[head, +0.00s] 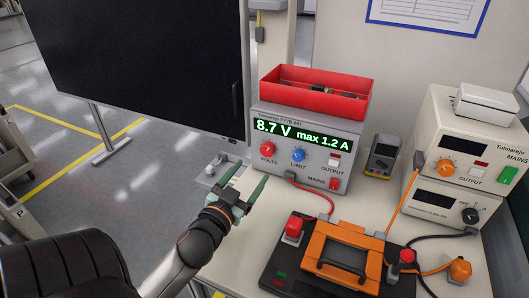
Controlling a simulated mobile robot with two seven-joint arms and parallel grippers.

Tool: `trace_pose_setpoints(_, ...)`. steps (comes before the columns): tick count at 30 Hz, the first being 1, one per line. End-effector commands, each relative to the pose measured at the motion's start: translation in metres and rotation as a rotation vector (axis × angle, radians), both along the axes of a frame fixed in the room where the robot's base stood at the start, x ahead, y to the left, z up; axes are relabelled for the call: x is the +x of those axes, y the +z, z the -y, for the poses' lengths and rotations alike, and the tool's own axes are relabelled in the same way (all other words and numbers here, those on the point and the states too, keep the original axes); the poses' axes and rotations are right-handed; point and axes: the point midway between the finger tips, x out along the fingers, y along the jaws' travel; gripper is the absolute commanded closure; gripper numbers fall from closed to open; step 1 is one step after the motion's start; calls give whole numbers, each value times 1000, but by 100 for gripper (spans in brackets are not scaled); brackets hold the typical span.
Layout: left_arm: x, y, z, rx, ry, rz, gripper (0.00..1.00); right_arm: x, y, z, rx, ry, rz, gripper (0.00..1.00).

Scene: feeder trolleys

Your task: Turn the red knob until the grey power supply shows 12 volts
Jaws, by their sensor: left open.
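The grey power supply (303,172) stands on the bench, and its green display (302,134) reads 8.7 V max 1.2 A. Its red knob (267,149), labelled VOLTS, is at the left of its front. A blue knob (298,155), labelled LIMIT, is to the right of it. My left gripper (242,183) is open and empty, in front of and below the red knob, apart from it. My right gripper is not in view.
A red bin (315,92) sits on the power supply. Cream instruments (466,140) stand at the right, beside a small meter (382,156). A dark panel (150,65) rises at the left.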

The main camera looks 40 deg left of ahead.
Motion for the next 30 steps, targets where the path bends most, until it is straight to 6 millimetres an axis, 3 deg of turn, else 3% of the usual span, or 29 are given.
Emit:
trace_pose_setpoints(6, 41, 3, -13, 4, 0, 3, 24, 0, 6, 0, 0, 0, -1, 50)
trace_pose_setpoints(13, 72, 1, -23, 3, 0, 1, 24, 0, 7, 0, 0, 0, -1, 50)
trace_pose_setpoints(27, 83, 0, -26, 1, 0, 0, 24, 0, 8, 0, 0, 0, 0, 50)
trace_pose_setpoints(30, 83, 0, -26, 0, 0, 0, 35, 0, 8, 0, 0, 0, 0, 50)
